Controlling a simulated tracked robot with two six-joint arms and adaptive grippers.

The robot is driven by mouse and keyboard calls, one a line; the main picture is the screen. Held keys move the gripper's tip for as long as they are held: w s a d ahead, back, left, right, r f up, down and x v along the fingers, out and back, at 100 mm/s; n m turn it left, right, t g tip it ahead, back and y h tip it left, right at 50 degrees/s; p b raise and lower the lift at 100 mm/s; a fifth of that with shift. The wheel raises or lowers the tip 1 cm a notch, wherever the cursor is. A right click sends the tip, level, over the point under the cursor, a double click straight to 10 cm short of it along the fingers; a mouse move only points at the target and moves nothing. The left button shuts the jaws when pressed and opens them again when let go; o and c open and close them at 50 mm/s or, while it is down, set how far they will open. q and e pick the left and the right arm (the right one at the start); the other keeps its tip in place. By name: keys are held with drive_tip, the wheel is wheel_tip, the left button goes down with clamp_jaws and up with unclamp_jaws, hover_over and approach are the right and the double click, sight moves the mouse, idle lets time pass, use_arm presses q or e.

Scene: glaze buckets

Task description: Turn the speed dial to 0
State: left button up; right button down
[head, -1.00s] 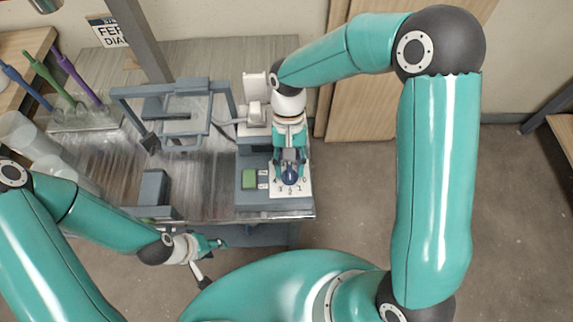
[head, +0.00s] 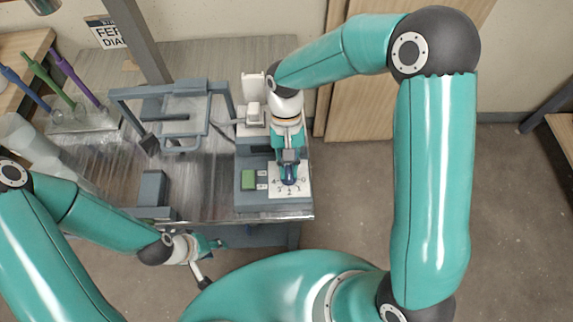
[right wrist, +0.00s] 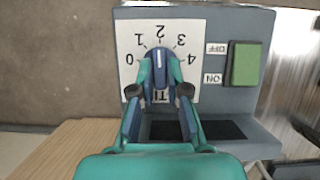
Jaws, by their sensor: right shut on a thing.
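The speed dial (right wrist: 159,66) is a blue knob with a white line, on a white plate (right wrist: 205,35) numbered 0 to 4. In the right wrist view the numbers appear upside down, and the white line points roughly at 2. My right gripper (head: 289,176) is over the plate, and its fingers (right wrist: 159,92) are shut on the dial from both sides. The fingers hide part of the dial and the lower plate. My left gripper (head: 210,244) hangs in front of the bench edge, away from the dial; its jaw opening is unclear.
A green switch (right wrist: 244,64) marked ON and OFF sits beside the plate on the grey housing (head: 246,202). A grey frame (head: 222,98) and a grey block (head: 152,187) stand on the metal bench (head: 215,177) to the left.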

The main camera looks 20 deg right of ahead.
drive_tip(key=shift+a, duration=0.15)
drive_tip(key=n, duration=0.2)
drive_tip(key=n+h, duration=0.1)
drive_tip(key=n, duration=0.1)
drive_tip(key=shift+a+h, duration=0.15)
drive_tip(key=shift+h, duration=0.15)
drive_tip(key=n+h, duration=0.1)
drive_tip(key=n, duration=0.2)
drive_tip(key=shift+a+n, duration=0.1)
drive_tip(key=shift+n, duration=0.3)
drive_tip(key=n+t+h, duration=0.1)
drive_tip(key=n, duration=0.3)
drive_tip(key=shift+a+h+b, duration=0.1)
drive_tip(key=shift+h+b, duration=0.25)
drive_tip(key=shift+h, duration=0.05)
drive_tip(key=shift+s+r+n+t+h, duration=0.1)
drive_tip(key=shift+n+t+h, duration=0.5)
drive_tip(key=shift+n, duration=1.2)
drive_tip(key=c, duration=1.2)
unclamp_jaws()
drive_tip(key=shift+s, duration=0.1)
drive_tip(key=shift+o, duration=0.2)
